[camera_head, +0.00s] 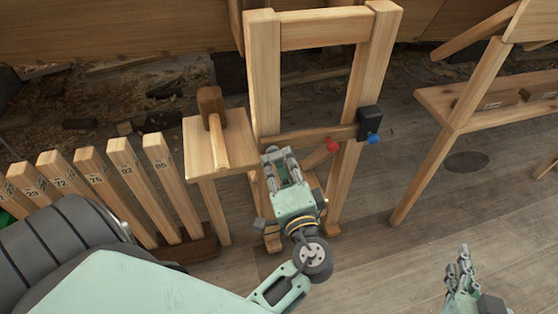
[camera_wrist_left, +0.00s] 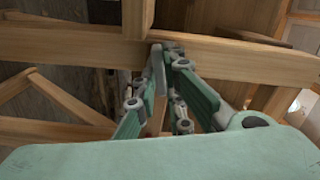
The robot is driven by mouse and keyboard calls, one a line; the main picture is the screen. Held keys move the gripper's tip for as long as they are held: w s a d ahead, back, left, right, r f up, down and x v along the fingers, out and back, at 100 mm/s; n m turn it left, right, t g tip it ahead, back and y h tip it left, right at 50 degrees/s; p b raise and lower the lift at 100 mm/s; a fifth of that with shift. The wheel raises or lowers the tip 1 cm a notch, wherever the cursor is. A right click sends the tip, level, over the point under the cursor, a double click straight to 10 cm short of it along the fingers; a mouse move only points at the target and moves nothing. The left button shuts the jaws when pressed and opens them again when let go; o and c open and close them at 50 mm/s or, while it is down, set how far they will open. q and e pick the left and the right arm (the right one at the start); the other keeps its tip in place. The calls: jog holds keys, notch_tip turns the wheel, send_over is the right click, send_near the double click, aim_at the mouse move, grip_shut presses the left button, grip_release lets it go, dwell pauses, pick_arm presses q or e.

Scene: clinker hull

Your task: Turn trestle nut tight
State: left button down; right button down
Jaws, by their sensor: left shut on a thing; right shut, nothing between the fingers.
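The wooden trestle (camera_head: 264,75) stands upright in the middle of the head view, with a crossbar (camera_head: 310,135) low between its posts. My left gripper (camera_head: 277,158) is at the left end of this crossbar, beside the left post. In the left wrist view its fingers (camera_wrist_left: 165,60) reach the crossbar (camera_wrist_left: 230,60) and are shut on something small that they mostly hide. The trestle nut is not clearly visible; it appears to be what the fingers hold. My right gripper (camera_head: 460,272) is shut and empty at the lower right, away from the trestle.
A red knob (camera_head: 333,146) sits by the crossbar and a blue knob (camera_head: 373,138) on a black block on the right post. A mallet (camera_head: 213,115) lies on a small wooden stand (camera_head: 196,150). Numbered slats (camera_head: 95,170) stand left.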

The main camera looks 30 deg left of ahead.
dwell(0.4)
pick_arm(q)
jog(key=c, duration=1.8)
grip_release()
jog(key=shift+c, duration=0.2)
